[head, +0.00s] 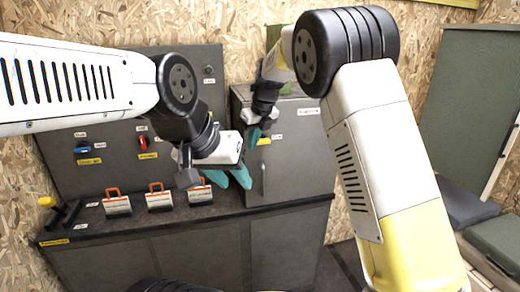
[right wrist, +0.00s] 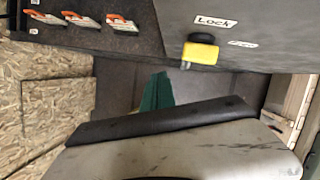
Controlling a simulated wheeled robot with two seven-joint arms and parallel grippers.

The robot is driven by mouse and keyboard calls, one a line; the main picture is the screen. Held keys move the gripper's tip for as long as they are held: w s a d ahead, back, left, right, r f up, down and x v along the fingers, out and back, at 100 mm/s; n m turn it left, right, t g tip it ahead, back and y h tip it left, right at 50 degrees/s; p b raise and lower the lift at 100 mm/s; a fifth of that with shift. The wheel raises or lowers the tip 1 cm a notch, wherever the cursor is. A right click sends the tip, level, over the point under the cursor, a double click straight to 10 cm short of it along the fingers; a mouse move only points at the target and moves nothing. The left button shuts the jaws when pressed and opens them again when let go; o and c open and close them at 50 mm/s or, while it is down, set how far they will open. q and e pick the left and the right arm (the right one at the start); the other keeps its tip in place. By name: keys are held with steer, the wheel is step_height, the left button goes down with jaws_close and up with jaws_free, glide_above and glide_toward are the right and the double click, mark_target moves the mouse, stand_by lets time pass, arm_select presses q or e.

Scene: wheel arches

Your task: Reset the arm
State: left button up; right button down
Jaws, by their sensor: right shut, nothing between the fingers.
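My left arm comes in from the left in the head view. My left gripper (head: 234,182) has teal fingers that show apart, with nothing seen between them, in front of the counter's back panel. My right arm comes in from the right and bends down at the grey cabinet. My right gripper (head: 252,138) is shut and empty, above and beyond the left one, close to the cabinet's front. Its green fingers (right wrist: 157,92) show in the right wrist view, below a yellow part (right wrist: 201,53) beside a "Lock" label. The arm hides part of the cabinet.
Three red-handled pieces (head: 159,198) stand on the dark counter (head: 110,226). A blue knob (head: 82,150) and a red knob (head: 143,143) sit on the panel behind. A yellow-tipped lever (head: 47,202) is at the counter's left end. Dark cases (head: 497,240) lie at the right.

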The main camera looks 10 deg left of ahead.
steer(key=s+d+r+n+t+y, duration=0.1)
steer(key=s+d+r+n, duration=0.45)
steer(key=d, duration=0.45)
steer(key=s+d+r+n, duration=0.5)
steer(key=s+d+n, duration=0.15)
steer(key=d, duration=0.45)
steer(key=s+d+f+n+t+h, duration=0.1)
steer(key=s+d+f+n, duration=0.1)
steer(key=s+d+n, duration=0.3)
steer(key=s+d+f+n+t+h, duration=0.1)
steer(key=s+d+n, duration=0.4)
steer(key=s+n, duration=0.5)
steer(key=s+f, duration=0.1)
steer(key=s, duration=0.3)
steer(key=shift+s+f, duration=0.15)
steer(key=shift+s, duration=0.15)
steer(key=shift+d, duration=0.1)
